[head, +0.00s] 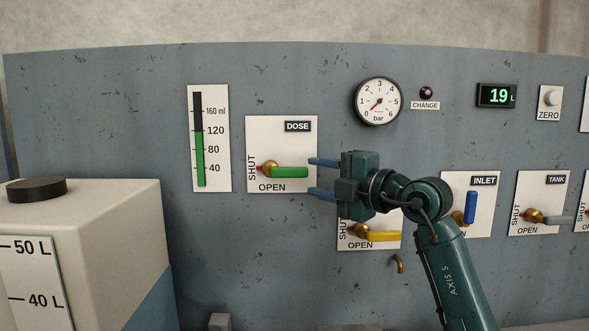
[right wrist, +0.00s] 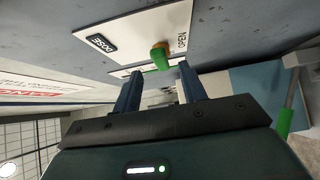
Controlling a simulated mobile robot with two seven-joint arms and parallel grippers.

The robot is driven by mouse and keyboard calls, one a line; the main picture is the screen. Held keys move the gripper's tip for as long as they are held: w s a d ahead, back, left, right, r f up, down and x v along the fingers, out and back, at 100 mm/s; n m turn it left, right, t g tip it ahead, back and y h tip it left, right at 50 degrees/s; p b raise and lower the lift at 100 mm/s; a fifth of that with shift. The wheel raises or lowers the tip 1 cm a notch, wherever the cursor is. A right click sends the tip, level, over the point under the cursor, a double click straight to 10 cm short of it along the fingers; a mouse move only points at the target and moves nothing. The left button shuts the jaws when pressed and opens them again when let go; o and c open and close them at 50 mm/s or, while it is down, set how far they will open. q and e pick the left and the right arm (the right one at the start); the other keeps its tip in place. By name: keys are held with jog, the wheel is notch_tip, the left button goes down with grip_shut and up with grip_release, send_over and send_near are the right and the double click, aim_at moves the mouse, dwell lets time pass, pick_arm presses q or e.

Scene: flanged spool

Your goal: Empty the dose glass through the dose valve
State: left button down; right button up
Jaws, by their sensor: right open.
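The dose valve's green lever (head: 289,172) lies horizontal on the white DOSE plate (head: 281,140), pointing right, with SHUT lettered at its left and OPEN below. The dose glass (head: 200,155) is a scale left of the plate, its green column standing near the 120 ml mark. My right gripper (head: 314,177) is open and empty just right of the green lever, fingers pointing left. In the right wrist view the green lever (right wrist: 160,57) shows ahead, between the lines of the fingertips (right wrist: 160,76), apart from them. My left gripper is out of view.
A yellow lever (head: 380,236) sits below my right gripper, partly behind my arm. The blue INLET lever (head: 470,207) stands upright; the TANK lever (head: 558,219) lies horizontal. A pressure gauge (head: 377,101) is above. A beige tank (head: 110,230) fills the lower left.

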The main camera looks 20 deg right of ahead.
aim_at(300, 173)
jog(key=x, duration=0.6)
jog(key=shift+w+a+p, duration=0.2)
jog(key=shift+w+p, duration=0.1)
jog(key=shift+p, duration=0.1)
grip_shut()
